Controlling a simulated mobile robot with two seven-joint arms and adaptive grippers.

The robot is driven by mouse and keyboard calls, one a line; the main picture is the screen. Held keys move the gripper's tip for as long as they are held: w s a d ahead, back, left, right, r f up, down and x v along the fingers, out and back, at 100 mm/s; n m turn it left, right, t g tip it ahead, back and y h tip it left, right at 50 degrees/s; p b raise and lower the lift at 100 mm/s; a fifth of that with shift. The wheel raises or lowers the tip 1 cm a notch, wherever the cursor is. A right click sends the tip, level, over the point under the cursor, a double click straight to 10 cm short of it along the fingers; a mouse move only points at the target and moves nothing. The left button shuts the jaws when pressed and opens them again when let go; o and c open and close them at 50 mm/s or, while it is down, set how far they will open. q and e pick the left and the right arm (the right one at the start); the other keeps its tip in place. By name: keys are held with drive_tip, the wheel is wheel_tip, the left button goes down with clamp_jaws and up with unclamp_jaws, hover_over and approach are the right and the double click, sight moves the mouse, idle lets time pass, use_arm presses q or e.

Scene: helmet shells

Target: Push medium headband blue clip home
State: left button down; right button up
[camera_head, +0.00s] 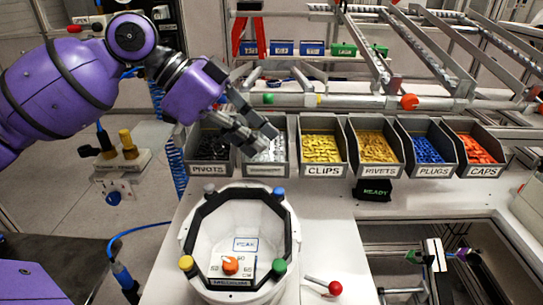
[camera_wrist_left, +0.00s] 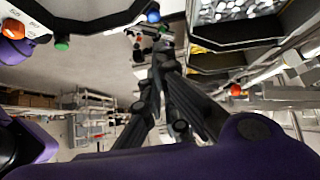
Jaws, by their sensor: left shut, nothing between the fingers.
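A white helmet shell (camera_head: 189,222) stands on the white bench, with a black octagonal headband (camera_head: 290,235) around its opening. The blue clip (camera_head: 279,194) sits at the headband's back right corner; whether it is fully seated cannot be told. It also shows near the top of the left wrist view (camera_wrist_left: 153,17). Grey (camera_head: 209,188), yellow (camera_head: 186,263) and green (camera_head: 279,266) clips sit at other corners. The shell's front label appears to read MEDIUM. My left gripper (camera_head: 262,142) is shut and empty, up and behind the blue clip, apart from it, overlapping the bin of white pieces in view.
Labelled grey bins stand in a row behind the shell, including clips (camera_head: 321,147), rivets (camera_head: 375,146), plugs (camera_head: 430,149) and caps (camera_head: 481,149). An orange knob (camera_head: 231,265) is inside the shell.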

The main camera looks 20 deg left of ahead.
use_arm(q)
drive_tip(key=v, duration=0.4)
drive_tip(key=shift+d+r, duration=0.15)
drive_tip(key=shift+d, duration=0.05)
idle(0.3)
